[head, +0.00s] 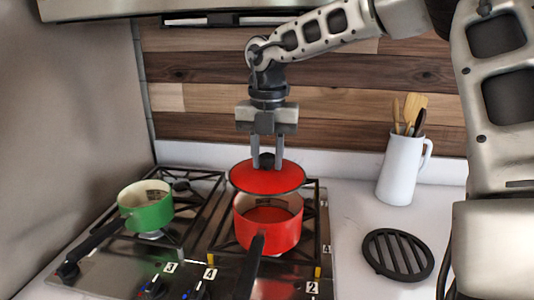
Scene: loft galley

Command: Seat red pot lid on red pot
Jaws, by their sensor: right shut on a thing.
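The red pot (270,234) stands on the right side of the stove, open at the top, with its black handle pointing to the front. The red pot lid (268,180) is above and slightly behind the pot, apart from its rim, and tilted so its top shows. My right gripper (267,158) points down and is shut on the lid's dark knob. Part of the pot's inside shows under the lid's front edge; its back rim is hidden by the lid. My left gripper is not in view.
A green pot (146,206) with a black handle stands on the left burner. A white jug (402,168) with utensils and a black round trivet (398,254) are on the counter at right. A wooden backsplash (210,106) is behind; a hood (110,8) is overhead.

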